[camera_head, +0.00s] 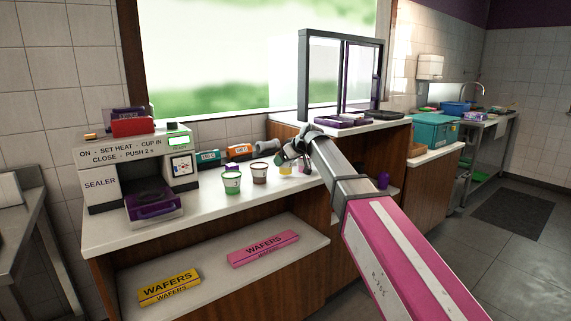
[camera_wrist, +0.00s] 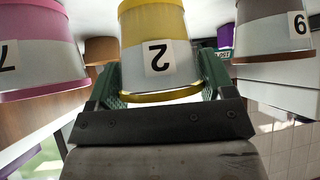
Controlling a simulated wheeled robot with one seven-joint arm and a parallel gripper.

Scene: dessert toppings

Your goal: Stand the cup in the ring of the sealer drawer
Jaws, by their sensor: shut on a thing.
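My gripper (camera_head: 288,157) is at the row of cups on the white counter. In the wrist view my gripper (camera_wrist: 158,80) is shut on the yellow cup (camera_wrist: 154,35), labelled 2, with a green finger on each side. The yellow cup (camera_head: 285,170) is partly hidden by my gripper in the head view; I cannot tell whether it touches the counter. The sealer (camera_head: 101,184) stands at the counter's left end. Its purple drawer (camera_head: 153,209) sticks out at the front; the ring inside is too small to make out clearly.
A brown cup (camera_head: 260,174) and a green cup (camera_head: 231,184) stand left of the yellow cup. A pink cup (camera_wrist: 40,50) is close on its other side. The counter between the green cup and the drawer is clear.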

